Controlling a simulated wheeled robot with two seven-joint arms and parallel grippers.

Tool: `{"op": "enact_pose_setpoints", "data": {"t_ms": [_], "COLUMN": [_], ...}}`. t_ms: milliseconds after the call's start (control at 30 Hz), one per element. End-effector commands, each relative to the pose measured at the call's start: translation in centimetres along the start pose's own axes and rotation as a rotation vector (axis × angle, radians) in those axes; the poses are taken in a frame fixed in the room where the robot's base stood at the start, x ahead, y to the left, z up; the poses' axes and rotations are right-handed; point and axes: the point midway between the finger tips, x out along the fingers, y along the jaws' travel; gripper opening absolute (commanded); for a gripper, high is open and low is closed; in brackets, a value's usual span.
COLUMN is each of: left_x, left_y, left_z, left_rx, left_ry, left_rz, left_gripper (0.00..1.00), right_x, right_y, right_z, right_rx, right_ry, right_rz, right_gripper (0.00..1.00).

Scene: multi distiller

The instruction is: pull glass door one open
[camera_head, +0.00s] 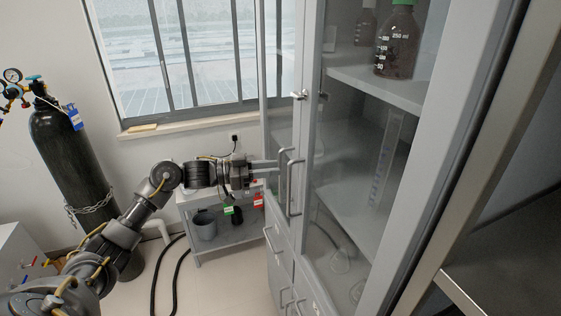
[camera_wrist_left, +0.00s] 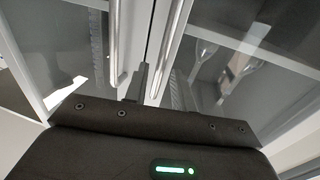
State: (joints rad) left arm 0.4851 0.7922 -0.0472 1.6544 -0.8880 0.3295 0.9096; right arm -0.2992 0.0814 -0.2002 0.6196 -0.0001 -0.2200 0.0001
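The grey cabinet has two tall glass doors side by side. The left glass door (camera_head: 279,130) and the right glass door (camera_head: 345,165) each carry an upright metal bar handle. The left handle (camera_head: 281,174) and right handle (camera_head: 295,188) stand close together at the seam. My left gripper (camera_head: 268,164) reaches in level from the left at handle height. In the left wrist view, a dark finger (camera_wrist_left: 137,82) lies between the left bar (camera_wrist_left: 118,40) and the right bar (camera_wrist_left: 172,45). My right gripper is not in view.
Brown bottles (camera_head: 397,42) stand on the cabinet's upper shelf. A low grey table (camera_head: 225,243) with a bucket stands behind my left arm. A black gas cylinder (camera_head: 70,155) stands at the left.

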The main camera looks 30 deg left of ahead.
Motion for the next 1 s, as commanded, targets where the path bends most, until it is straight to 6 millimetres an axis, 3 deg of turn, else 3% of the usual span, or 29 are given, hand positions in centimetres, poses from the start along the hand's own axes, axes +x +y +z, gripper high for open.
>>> {"op": "enact_pose_setpoints", "data": {"t_ms": [233,600,800,1000], "left_x": [2.9,3.4,3.4,3.3], "left_y": [0.0,0.0,0.0,0.0], "left_z": [-0.1,0.1,0.1,0.1], "left_rx": [-0.001,0.000,0.000,0.000], "left_ry": [0.000,-0.002,-0.001,-0.001], "left_rz": [0.000,-0.001,-0.001,-0.001], "left_gripper": [0.26,0.26,0.00,0.00], "right_x": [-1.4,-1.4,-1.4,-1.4], "right_y": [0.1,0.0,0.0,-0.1], "right_z": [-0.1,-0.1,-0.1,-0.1], "right_rx": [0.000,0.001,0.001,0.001], "right_ry": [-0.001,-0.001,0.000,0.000], "right_rz": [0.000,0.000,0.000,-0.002], "right_gripper": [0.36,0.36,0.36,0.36]}}
